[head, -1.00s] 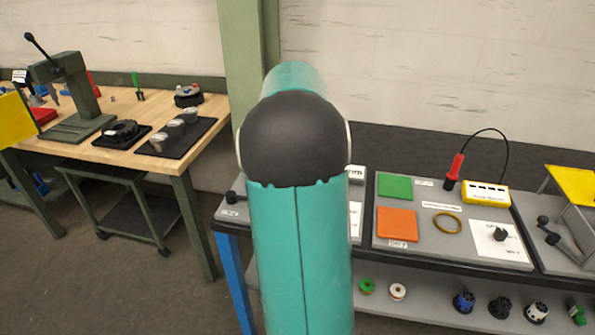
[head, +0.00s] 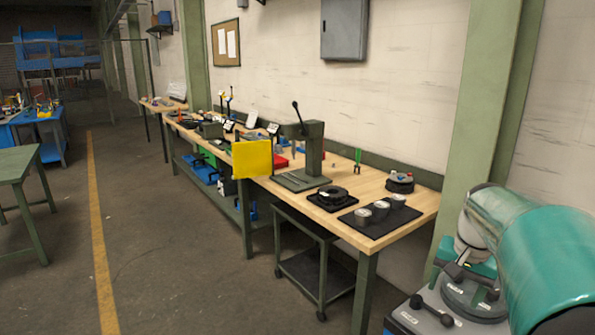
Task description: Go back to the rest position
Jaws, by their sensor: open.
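My gripper is outside the head view, so its jaws do not show. No chain drive parts can be made out clearly. A long wooden workbench (head: 405,224) runs along the wall, with a green arbor press (head: 313,150) standing on it.
A yellow panel (head: 252,159) stands at the bench front. A green table (head: 17,163) is at left. The floor (head: 170,260) between is open.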

